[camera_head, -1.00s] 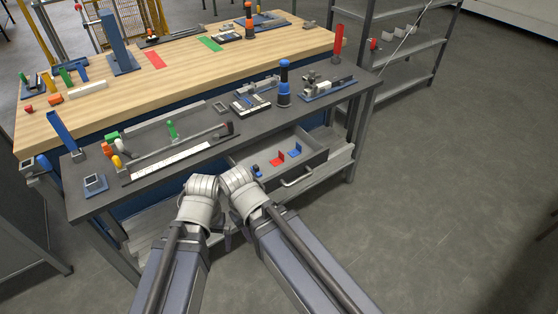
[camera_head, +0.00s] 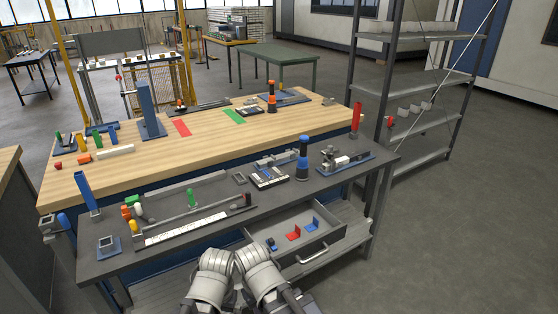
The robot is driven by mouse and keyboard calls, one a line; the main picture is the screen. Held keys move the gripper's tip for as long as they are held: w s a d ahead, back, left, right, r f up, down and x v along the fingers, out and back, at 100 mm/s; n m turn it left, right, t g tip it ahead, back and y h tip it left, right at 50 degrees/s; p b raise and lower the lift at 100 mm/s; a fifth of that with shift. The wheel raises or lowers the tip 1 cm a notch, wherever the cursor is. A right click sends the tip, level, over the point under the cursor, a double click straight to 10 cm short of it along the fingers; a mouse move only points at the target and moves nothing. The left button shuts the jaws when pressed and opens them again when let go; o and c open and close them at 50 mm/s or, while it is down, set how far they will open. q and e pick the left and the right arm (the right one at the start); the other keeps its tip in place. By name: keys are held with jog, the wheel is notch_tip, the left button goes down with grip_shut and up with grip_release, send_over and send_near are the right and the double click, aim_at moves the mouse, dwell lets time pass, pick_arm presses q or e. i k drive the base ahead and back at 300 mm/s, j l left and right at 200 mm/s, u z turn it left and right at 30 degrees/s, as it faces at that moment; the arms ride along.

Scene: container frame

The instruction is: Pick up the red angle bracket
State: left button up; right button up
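The red angle bracket (camera_head: 294,233) lies in the open drawer (camera_head: 333,237) under the dark grey bench. A blue bracket (camera_head: 313,224) is to its right, and a small dark blue part (camera_head: 272,244) is to its left. My two arms come in from the bottom of the view, close together in front of the drawer and to the left of the red bracket. Only their rounded grey wrist parts show clearly. The fingers of both grippers are hidden, so I cannot see what they hold or how they stand.
The dark grey bench (camera_head: 215,232) carries a long white rule, blue stands and small parts. A wooden table (camera_head: 210,154) stands behind it. A metal shelf rack (camera_head: 418,131) stands at the right. The floor (camera_head: 460,240) at the right is clear.

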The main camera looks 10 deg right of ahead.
aim_at(293, 235)
jog(key=u, duration=0.35)
jog(key=l+u, duration=0.65)
jog(key=l, duration=0.3)
jog(key=l+u, duration=0.2)
jog(key=l, duration=1.4)
jog(key=k, duration=0.1)
